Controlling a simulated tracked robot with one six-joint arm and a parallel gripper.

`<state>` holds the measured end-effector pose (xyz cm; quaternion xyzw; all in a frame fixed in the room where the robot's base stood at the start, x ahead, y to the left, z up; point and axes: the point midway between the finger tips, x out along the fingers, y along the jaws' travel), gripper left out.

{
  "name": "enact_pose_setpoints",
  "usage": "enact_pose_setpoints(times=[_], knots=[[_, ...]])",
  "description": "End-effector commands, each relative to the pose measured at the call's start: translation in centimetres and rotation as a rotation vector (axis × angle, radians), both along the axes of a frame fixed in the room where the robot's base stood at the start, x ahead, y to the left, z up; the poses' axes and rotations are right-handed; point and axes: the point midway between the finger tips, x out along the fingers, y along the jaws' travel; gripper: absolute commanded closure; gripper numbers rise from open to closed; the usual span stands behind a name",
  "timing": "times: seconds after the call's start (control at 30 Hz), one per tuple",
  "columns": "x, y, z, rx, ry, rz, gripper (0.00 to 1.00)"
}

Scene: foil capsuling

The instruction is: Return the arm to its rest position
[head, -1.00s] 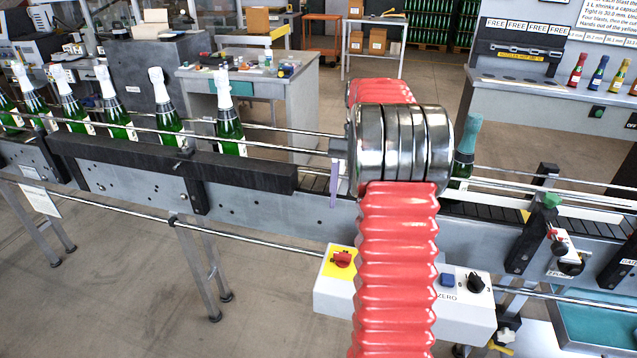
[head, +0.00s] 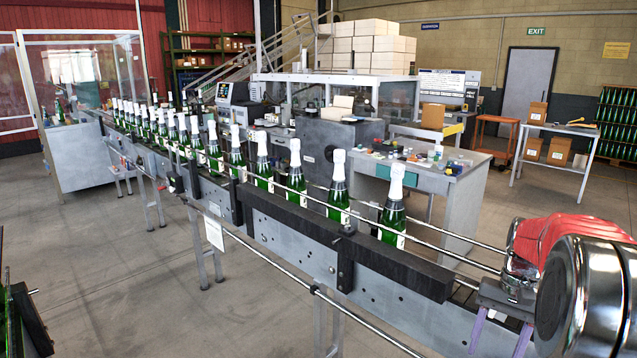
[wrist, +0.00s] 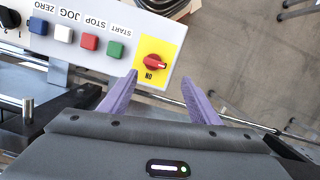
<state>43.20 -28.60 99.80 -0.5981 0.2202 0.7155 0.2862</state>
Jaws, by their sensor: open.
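My gripper (head: 498,343) is at the lower right of the head view, beside the conveyor, with its two purple fingers pointing down. In the wrist view the fingers (wrist: 162,92) are spread apart with nothing between them. Beyond them is a white control box (wrist: 105,38) with blue, white, red and green buttons. A red rotary switch (wrist: 155,63) on a yellow plate shows between and beyond the fingertips. My arm's red sleeve and metal rings fill the right edge of the head view.
Green bottles with white foil tops (head: 393,208) stand in a line on the conveyor (head: 345,265), between guide rails. A grey workbench (head: 452,200) with small items stands behind. Open floor (head: 265,300) lies in front of the conveyor.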

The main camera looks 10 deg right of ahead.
Motion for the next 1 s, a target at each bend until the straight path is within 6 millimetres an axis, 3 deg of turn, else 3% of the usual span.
enact_pose_setpoints(times=[0.57, 1.0], knots=[[-3.5, 11.4, 3.5, -0.147, -0.203, 0.253, 0.44], [-7.6, 19.0, 5.0, -0.226, -0.363, 0.435, 0.44]])
